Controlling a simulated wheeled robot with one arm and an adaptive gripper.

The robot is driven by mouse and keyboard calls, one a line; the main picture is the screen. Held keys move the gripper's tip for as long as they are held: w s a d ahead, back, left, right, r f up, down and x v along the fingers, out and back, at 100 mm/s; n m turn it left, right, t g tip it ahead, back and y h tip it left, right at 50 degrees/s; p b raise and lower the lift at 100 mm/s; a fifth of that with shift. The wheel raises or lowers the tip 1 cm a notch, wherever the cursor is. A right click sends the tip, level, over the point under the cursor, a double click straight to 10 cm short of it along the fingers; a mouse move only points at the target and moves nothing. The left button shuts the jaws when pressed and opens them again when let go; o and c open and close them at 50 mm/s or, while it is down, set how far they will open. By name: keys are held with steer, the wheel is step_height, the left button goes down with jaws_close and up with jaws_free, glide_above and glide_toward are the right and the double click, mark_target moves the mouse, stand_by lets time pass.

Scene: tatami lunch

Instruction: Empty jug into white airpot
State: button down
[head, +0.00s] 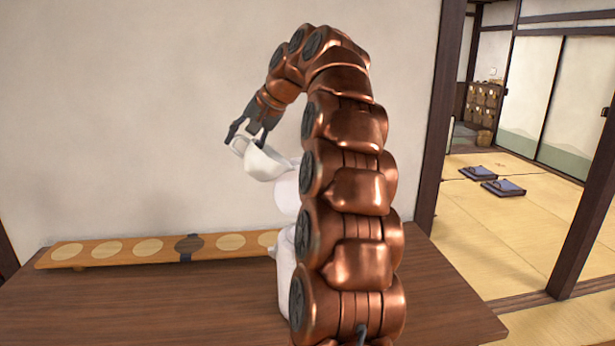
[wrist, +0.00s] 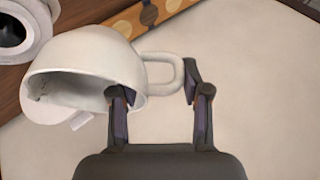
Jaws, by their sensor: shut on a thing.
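The white jug (head: 262,161) is held high above the table and tilted, its body reaching right behind my arm. My gripper (head: 249,133) is shut on its handle. In the wrist view, the handle (wrist: 163,62) runs between the fingers of my gripper (wrist: 155,92), and the jug's wide mouth (wrist: 68,88) faces the lower left; no contents are clear. The white airpot (head: 286,270) stands on the table, mostly hidden by my arm. Its round dark opening shows at the upper left of the wrist view, on the airpot (wrist: 36,38), beside the jug.
A long wooden board (head: 131,250) with round inlays lies along the back of the brown table (head: 140,305). A pale pinkish shape (head: 287,196) above the airpot is partly hidden; I cannot tell what it is. The table's left front is clear. A dark post (head: 440,120) stands right.

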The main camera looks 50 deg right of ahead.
steer(key=w+a+f+n+g+h+p, duration=0.1)
steer(key=w+a+f+g+h+p, duration=0.1)
steer(key=w+a+f+g+h, duration=0.2)
steer(key=shift+w+a+f+n+h, duration=0.4)
steer(key=shift+a+f+h, duration=0.5)
steer(key=shift+a+f, duration=1.15)
steer(key=shift+w+d+f, duration=0.15)
steer(key=shift+d+f, duration=0.25)
steer(key=shift+f, duration=0.1)
